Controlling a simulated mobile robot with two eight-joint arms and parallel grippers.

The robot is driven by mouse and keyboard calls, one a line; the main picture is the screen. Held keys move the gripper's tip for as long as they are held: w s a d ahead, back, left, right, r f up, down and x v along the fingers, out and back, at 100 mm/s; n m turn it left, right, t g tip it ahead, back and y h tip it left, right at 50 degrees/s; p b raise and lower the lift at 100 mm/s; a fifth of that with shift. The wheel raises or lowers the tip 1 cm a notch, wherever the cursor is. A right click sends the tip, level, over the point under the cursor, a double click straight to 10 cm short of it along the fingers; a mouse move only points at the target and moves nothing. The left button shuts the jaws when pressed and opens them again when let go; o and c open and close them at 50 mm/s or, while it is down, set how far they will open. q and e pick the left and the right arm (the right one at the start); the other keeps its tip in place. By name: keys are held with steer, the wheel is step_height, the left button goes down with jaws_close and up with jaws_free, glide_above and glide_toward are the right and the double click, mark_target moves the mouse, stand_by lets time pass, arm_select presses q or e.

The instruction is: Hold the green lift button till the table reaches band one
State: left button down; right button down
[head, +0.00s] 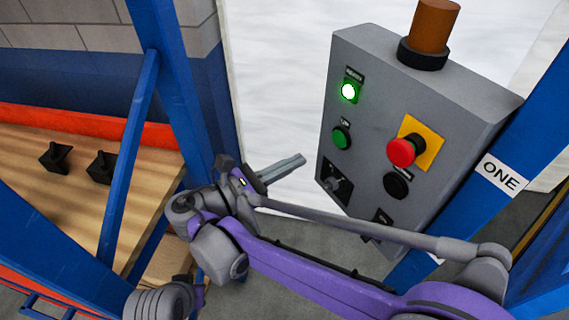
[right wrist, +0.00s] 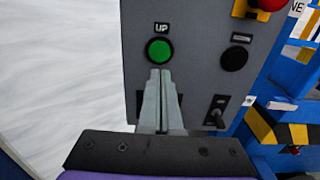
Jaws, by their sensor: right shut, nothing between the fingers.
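The green lift button (head: 341,137) is on the front of a grey control box, below a lit green lamp. In the right wrist view the button (right wrist: 159,50), labelled UP, sits just beyond my fingertips. My right gripper (head: 302,159) is shut and empty, pointing at the box. Its tips show just short of the button in the head view, with a small gap. In the right wrist view the shut fingers (right wrist: 160,73) line up just under the button. A white label reading ONE (head: 501,173) is on a blue post at right. My left gripper is out of view.
The control box (head: 455,110) also carries a red mushroom button (head: 403,151) on a yellow plate, a black button (head: 396,184) and an orange beacon (head: 434,25). A wooden surface (head: 60,190) with two black fittings lies at left, behind blue posts (head: 128,150).

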mark_target(338, 140)
steer(key=x, duration=0.9)
steer(key=shift+w+d+p, duration=0.15)
steer(key=shift+d+p, duration=0.1)
steer(key=shift+p, duration=0.15)
